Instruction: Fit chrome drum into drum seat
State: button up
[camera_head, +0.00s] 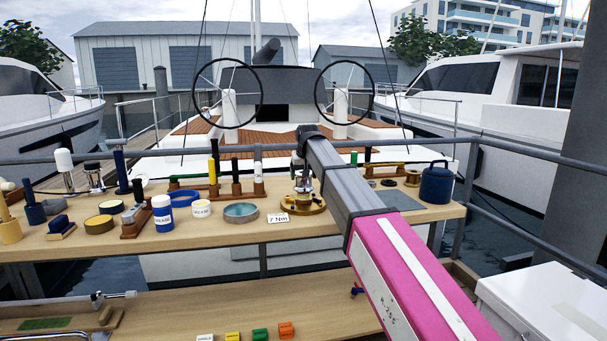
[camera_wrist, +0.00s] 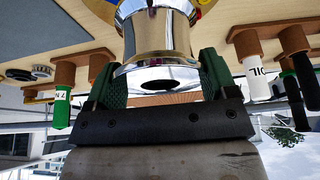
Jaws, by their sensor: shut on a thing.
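The chrome drum (camera_wrist: 155,38) is a shiny flared cylinder with a dark hole in its end. My gripper (camera_wrist: 161,76) is shut on the drum, with one green finger on each side. In the head view the drum (camera_head: 302,184) is small and looks upright, directly above or on a round brass base (camera_head: 303,206), which appears to be the drum seat. I cannot tell whether the drum touches the seat. My gripper and arm partly cover the drum there. In the wrist view the seat is mostly hidden behind the drum.
A label card (camera_head: 278,218) and a teal round tin (camera_head: 241,212) stand left of the brass base. A grey mat (camera_head: 397,197) and a blue canister (camera_head: 436,183) are to the right. Racks of upright handled tools line the back. The front of the wooden bench (camera_head: 200,241) is clear.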

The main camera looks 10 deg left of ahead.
aim_at(304, 182)
jog(key=shift+f, duration=1.8)
jog(key=o, duration=1.4)
jog(key=shift+f, duration=0.1)
jog(key=v, duration=1.1)
